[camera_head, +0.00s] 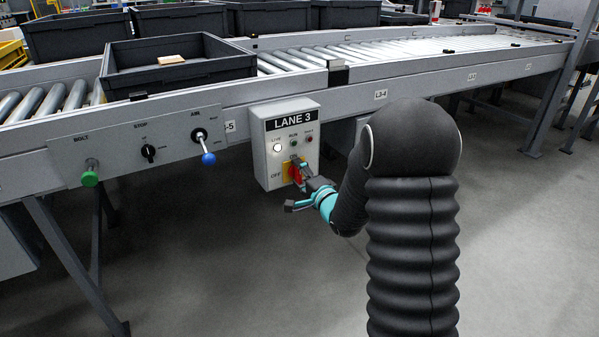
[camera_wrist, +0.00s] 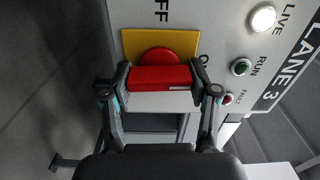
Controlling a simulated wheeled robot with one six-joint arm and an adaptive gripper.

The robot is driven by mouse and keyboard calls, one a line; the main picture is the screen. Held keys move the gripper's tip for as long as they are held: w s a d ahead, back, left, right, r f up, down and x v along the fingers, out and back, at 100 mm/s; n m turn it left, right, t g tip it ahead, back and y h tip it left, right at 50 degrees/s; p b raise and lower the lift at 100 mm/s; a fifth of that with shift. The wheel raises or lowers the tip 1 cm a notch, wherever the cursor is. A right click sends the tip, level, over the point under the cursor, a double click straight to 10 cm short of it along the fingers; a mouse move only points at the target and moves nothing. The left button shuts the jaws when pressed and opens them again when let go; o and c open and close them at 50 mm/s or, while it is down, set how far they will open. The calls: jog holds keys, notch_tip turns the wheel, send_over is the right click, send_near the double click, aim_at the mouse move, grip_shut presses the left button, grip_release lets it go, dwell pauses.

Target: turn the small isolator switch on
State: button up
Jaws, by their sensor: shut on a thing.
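The small isolator switch is a red handle (camera_head: 291,172) on a yellow plate, low on the grey LANE 3 box (camera_head: 262,165). In the wrist view the red handle (camera_wrist: 160,77) lies left to right across the yellow plate (camera_wrist: 130,44), with a pale mark near its right end. My gripper (camera_wrist: 158,80) is shut on the handle, one finger at each end. The OFF label shows above the plate there; a label starting with O, right of the plate, is partly hidden by a finger. In the head view my gripper (camera_head: 301,182) partly covers the switch.
The LIVE lamp (camera_head: 277,147) glows white; the RUN lamp (camera_wrist: 240,67) and FAULT lamp (camera_wrist: 228,99) look unlit. Left along the conveyor are a green-knobbed BOLT (camera_head: 90,178), a black STOP knob (camera_head: 148,152) and a blue-tipped lever (camera_head: 208,158). The floor below is clear.

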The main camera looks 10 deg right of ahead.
jog(key=shift+d+m, duration=0.1)
jog(key=shift+m, duration=0.4)
jog(key=o, duration=1.2)
jog(key=shift+c, duration=0.2)
jog(key=v, duration=1.2)
